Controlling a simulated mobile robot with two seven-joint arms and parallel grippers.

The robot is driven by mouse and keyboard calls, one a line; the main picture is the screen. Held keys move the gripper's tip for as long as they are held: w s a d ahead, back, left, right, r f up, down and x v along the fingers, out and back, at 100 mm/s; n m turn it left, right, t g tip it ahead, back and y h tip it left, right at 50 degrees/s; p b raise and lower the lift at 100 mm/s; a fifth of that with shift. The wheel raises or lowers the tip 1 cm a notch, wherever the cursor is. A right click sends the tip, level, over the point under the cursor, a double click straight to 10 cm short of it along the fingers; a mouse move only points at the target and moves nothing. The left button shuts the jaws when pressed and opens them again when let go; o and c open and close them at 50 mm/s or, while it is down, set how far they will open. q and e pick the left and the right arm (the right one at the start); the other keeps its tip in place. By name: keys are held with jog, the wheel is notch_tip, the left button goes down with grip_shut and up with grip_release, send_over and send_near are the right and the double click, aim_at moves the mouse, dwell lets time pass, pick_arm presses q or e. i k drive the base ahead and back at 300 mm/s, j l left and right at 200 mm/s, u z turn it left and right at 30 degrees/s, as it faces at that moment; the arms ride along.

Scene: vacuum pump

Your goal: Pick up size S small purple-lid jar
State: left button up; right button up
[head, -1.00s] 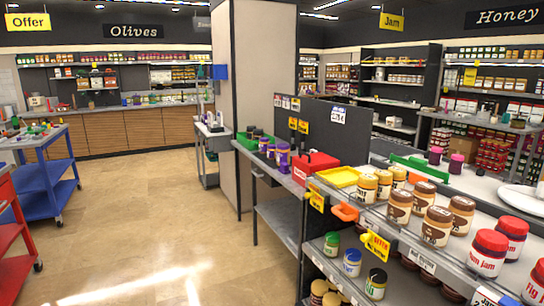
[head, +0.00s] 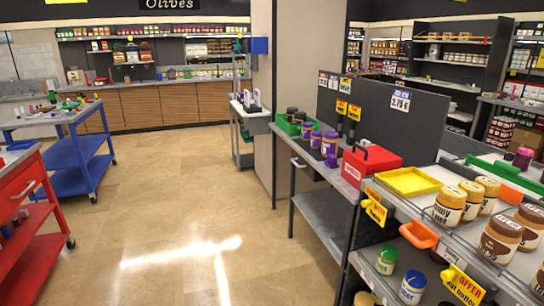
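Several small purple jars (head: 330,143) stand on the grey side table (head: 309,160) right of centre, between a green tray and a red box. The sizes on their labels are too small to read. Neither of my grippers is in view.
A green tray (head: 290,127) with dark-lid jars, a red box (head: 369,163) and a yellow tray (head: 409,181) line the counter. A red cart (head: 22,190) and blue cart (head: 76,163) are left. Open floor lies between.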

aim_at(315, 144)
jog(key=i+u, duration=0.1)
jog(key=i, duration=1.35)
jog(key=i+z, duration=0.15)
jog(key=i, duration=0.25)
jog(key=i+j+z, duration=0.2)
jog(key=i, duration=0.25)
jog(key=i+j+z, duration=0.15)
jog(key=i, duration=0.25)
jog(key=i+j+z, duration=0.85)
jog(key=i+l, duration=0.05)
jog(key=i, duration=0.1)
